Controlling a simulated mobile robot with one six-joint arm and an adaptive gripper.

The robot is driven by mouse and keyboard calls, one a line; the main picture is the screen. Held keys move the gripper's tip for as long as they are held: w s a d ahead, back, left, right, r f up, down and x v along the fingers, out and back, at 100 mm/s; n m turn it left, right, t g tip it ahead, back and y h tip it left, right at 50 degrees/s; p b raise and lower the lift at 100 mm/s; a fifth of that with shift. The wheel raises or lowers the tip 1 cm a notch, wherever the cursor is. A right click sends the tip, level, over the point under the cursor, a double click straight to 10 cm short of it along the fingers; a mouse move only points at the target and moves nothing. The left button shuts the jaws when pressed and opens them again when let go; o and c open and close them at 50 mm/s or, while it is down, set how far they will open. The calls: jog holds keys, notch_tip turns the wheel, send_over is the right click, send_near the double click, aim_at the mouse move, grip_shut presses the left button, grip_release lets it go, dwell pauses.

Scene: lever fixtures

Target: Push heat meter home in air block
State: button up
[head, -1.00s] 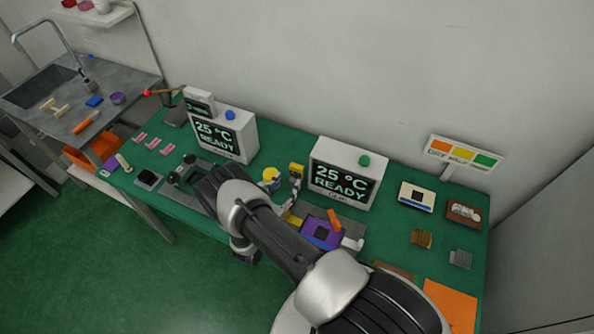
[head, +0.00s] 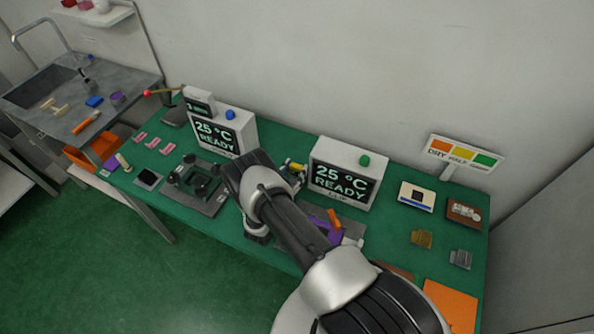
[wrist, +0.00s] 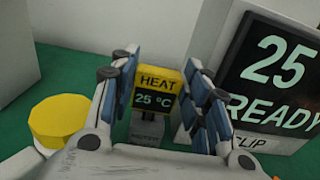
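The heat meter (wrist: 155,92) is a yellow-topped upright piece whose dark display reads 25 °C in the wrist view. A pale grey piece (wrist: 147,129) with small lettering is below it; I cannot tell whether that is the air block, or how deep the meter sits. In the head view only a bit of yellow meter (head: 293,166) shows behind my arm. My gripper (wrist: 160,62) is open, with one blue-padded finger on each side of the meter. I see no clear grip on it.
A white READY unit (wrist: 270,85) stands close right of my gripper, and a yellow round piece (wrist: 60,122) stands close left. A second READY unit (head: 226,132) is further left. A grey fixture (head: 197,185) and a purple block (head: 325,228) flank my arm.

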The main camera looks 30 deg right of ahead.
jog(key=c, duration=0.4)
jog(key=shift+r, duration=0.15)
